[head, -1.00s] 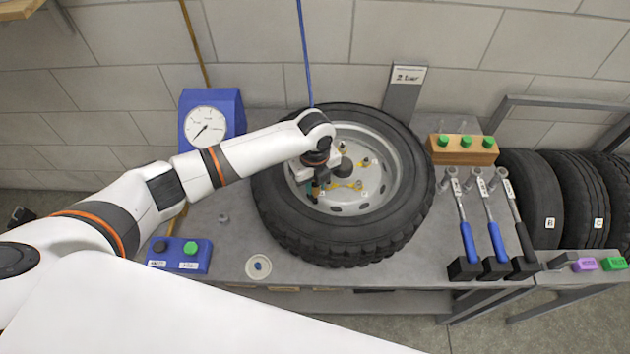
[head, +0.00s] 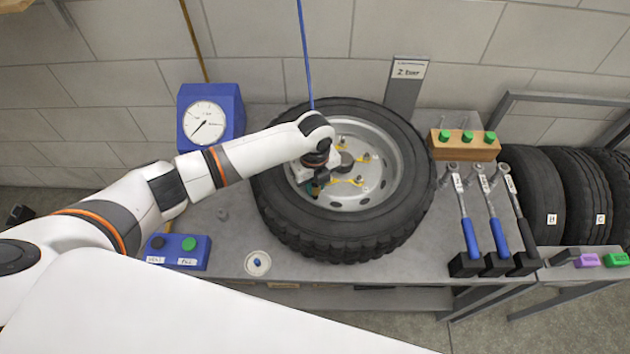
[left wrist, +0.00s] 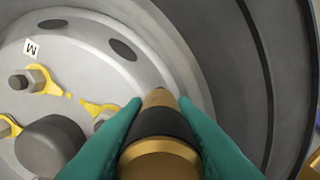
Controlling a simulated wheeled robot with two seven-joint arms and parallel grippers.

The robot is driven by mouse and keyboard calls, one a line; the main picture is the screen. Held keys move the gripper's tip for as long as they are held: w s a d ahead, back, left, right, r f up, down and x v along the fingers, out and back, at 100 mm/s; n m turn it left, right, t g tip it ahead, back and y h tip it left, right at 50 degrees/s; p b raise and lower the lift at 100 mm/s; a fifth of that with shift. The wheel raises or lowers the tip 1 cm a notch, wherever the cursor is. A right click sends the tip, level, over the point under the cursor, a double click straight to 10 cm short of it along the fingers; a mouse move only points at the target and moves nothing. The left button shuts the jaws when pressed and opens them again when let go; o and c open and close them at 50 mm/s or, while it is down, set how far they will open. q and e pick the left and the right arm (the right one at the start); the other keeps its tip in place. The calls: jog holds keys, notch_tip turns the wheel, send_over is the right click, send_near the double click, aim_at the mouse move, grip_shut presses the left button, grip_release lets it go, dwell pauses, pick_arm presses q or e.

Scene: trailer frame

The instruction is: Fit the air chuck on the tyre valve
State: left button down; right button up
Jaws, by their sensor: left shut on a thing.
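The tyre (head: 340,235) lies flat on the bench, its pale steel rim (head: 385,165) facing up. My left gripper (head: 314,188) is over the left inner part of the rim. In the left wrist view its green fingers are shut on the air chuck (left wrist: 160,150), a brass body with a black collar. The chuck's narrow tip points toward the rim wall, close to the silver rim face (left wrist: 165,55). The tyre valve is not visible; the chuck and fingers may hide it. I cannot tell whether the tip touches anything. My right gripper is out of view.
A blue gauge (head: 209,122) stands behind left; a blue button box (head: 178,252) is front left. A round dish (head: 257,263) holds a small blue piece. Wrenches (head: 468,230) and a wooden block (head: 464,146) stand right. Wheel nuts with yellow pointers (left wrist: 45,82) surround the hub.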

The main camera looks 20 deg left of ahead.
pick_arm(q)
jog(key=shift+f, duration=0.45)
jog(key=c, duration=1.1)
grip_release()
jog(key=o, duration=0.4)
jog(key=shift+f, duration=0.1)
jog(key=shift+s+a+f, duration=0.1)
jog(key=shift+c, duration=0.8)
